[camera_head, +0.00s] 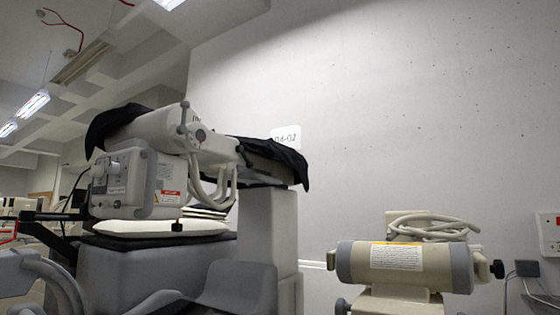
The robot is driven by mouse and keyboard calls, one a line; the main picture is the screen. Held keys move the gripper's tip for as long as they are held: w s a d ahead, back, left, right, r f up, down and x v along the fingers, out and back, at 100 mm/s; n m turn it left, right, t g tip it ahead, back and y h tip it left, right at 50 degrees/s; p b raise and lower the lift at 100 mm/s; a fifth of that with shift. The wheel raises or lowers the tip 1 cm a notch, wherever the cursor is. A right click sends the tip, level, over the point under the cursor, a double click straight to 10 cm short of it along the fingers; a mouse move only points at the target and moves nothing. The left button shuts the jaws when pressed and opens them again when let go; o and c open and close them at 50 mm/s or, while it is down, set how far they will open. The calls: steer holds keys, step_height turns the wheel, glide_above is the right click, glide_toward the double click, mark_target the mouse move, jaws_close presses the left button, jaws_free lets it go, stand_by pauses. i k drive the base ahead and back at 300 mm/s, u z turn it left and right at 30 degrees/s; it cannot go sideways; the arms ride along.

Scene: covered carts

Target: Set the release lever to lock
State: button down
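A cart with a beige and grey medical machine (130,183) stands left of centre, partly covered with black cloth (285,158). On the end of its upper cylinder a short upright grey rod (185,115) stands beside a round hub; it looks like a lever. A small black knob (178,225) sticks up lower down, in front of the pale pad. I cannot tell for sure which of these is the release lever, and no lock marking is readable. My gripper is not in view.
A second beige cylindrical unit (400,265) with coiled tubing (430,226) stands at the lower right. A wall box (550,233) is at the right edge. Grey curved parts (50,285) fill the lower left corner.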

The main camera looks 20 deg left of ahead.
mark_target(239, 149)
steer(key=u, duration=0.15)
steer(key=i, duration=0.55)
steer(key=u, duration=0.75)
steer(key=i, duration=0.5)
steer(key=u, duration=0.55)
